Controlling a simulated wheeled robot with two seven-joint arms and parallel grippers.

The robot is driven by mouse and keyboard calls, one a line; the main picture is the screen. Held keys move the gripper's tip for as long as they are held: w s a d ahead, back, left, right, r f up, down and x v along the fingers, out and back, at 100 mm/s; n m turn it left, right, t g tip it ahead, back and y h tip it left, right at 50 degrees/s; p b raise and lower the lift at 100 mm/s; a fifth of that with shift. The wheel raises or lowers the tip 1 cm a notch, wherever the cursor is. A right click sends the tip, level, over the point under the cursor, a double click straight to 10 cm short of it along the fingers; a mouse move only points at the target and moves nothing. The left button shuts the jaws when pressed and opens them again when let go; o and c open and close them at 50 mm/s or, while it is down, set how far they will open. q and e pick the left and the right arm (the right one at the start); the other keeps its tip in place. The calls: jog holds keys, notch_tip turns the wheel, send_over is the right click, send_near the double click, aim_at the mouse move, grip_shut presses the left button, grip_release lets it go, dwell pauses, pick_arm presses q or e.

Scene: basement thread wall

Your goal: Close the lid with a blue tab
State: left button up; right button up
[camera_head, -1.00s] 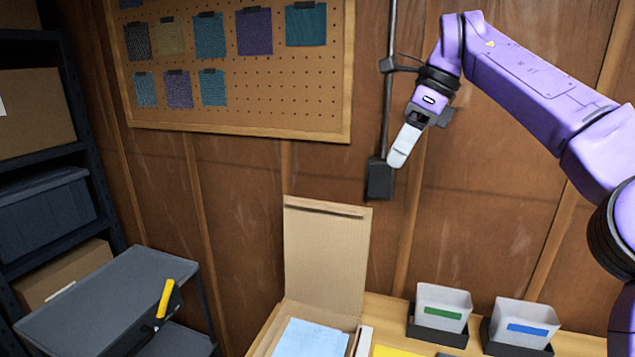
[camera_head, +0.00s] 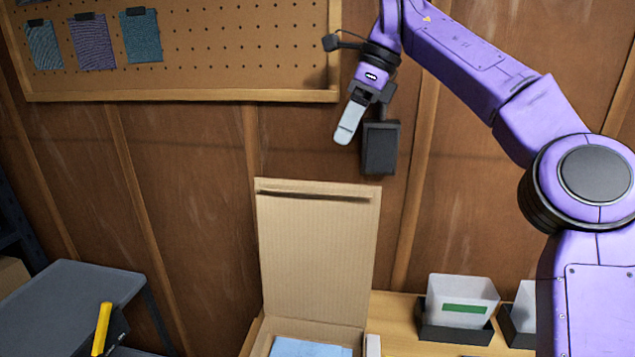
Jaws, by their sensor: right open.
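A cardboard box (camera_head: 258,336) stands on the wooden worktop at the bottom of the view. Its lid (camera_head: 318,255) stands upright and open at the back. I cannot make out a blue tab on the lid. A light blue sheet (camera_head: 308,348) lies inside the box, cut off by the lower edge. My right gripper (camera_head: 348,122) is open and appears empty, up in front of the wall and above the lid's top edge. My left gripper is not in view.
A clear bin with a green label (camera_head: 463,301) stands in a dark holder to the right. A second bin (camera_head: 524,305) is mostly hidden behind my right arm. A pegboard (camera_head: 240,50) hangs above. A grey cart (camera_head: 75,295) with a yellow-handled item (camera_head: 101,328) stands left.

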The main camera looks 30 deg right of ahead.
aim_at(318, 186)
jog(key=b+x, duration=0.4)
jog(key=x, duration=0.6)
jog(key=shift+r, duration=0.1)
jog(key=shift+w+a+f, duration=0.1)
jog(key=shift+a+f, duration=0.05)
jog(key=shift+f, duration=0.15)
grip_shut()
